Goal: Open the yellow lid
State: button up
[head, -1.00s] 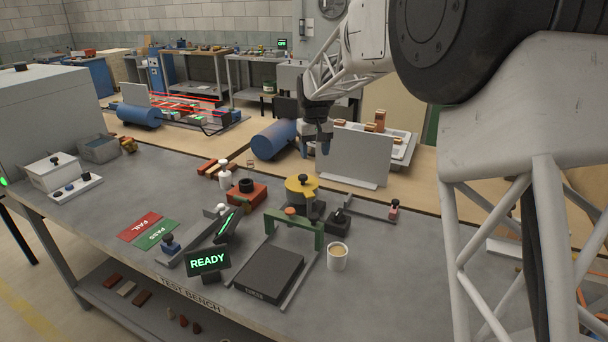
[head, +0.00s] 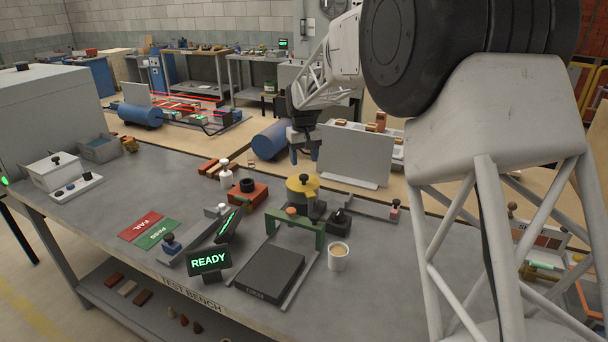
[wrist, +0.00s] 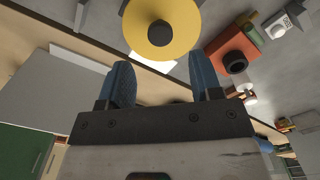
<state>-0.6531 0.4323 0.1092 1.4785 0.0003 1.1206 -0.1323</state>
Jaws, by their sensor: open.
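The yellow lid (head: 302,184) is a round disc with a dark knob (head: 304,178) on top. It sits on a dark pot on the grey bench, behind the green frame. In the wrist view the yellow lid (wrist: 162,28) is at the top, its dark knob (wrist: 161,33) facing the camera. My gripper (head: 303,156) hangs behind the lid and above its level, apart from it. In the wrist view my gripper (wrist: 158,78) has its two blue fingers spread, with nothing between them.
A grey upright panel (head: 353,156) stands right of my gripper. A blue cylinder (head: 272,139) lies to its left. Near the lid are a red block with a black ring (head: 247,193), a green frame (head: 291,221), a small black block (head: 339,219) and a cup (head: 338,257).

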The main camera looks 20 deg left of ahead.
aim_at(304, 176)
jog(key=shift+f, duration=3.1)
grip_shut()
